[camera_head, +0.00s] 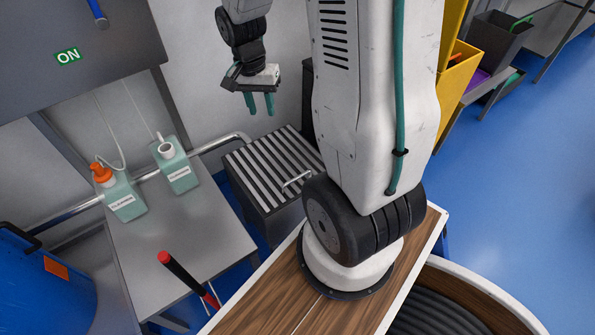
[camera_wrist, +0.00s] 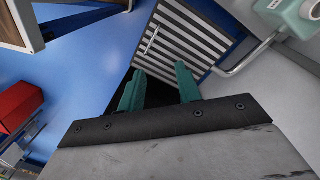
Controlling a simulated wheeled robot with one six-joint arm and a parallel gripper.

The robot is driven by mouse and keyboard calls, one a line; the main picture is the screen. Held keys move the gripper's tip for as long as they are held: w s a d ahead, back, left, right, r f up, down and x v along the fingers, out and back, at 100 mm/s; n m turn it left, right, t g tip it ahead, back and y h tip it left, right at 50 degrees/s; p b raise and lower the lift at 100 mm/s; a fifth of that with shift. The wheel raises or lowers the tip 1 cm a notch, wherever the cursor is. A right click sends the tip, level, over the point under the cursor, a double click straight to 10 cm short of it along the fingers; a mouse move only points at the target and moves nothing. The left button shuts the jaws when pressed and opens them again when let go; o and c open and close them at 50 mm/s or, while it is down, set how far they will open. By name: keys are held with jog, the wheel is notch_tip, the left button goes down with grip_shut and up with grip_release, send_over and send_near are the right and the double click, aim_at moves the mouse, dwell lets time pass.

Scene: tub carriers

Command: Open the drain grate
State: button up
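The drain grate (camera_head: 268,172) is a slatted metal cover with a small bar handle (camera_head: 297,181) at its front edge. It lies flat and closed on a dark box (camera_head: 277,216) in the head view. In the wrist view the grate (camera_wrist: 183,37) is beyond the fingers, with its handle (camera_wrist: 151,40) at the left side. My gripper (camera_head: 260,104) hangs above and behind the grate in the head view, apart from it. In the wrist view its two green fingers (camera_wrist: 160,90) are spread with nothing between them.
Left of the grate, a metal bench (camera_head: 175,245) bears two green bottles, one with an orange cap (camera_head: 122,198) and one with a white cap (camera_head: 175,165). A metal pipe (camera_head: 215,143) runs along the wall. A red-and-black handled tool (camera_head: 187,277) stands in front.

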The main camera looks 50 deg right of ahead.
jog(key=d+f+m+g, duration=0.1)
jog(key=d+f+m, duration=0.25)
jog(key=f, duration=0.55)
jog(key=d+f+m, duration=0.2)
jog(key=d+f, duration=0.2)
jog(key=f, duration=0.4)
jog(key=m+y, duration=0.1)
jog(key=m, duration=0.2)
send_near(299, 176)
jog(key=f, duration=0.5)
jog(key=s+f, duration=0.1)
jog(key=f, duration=0.2)
jog(key=shift+s, duration=0.1)
jog(key=shift+r, duration=0.1)
grip_shut()
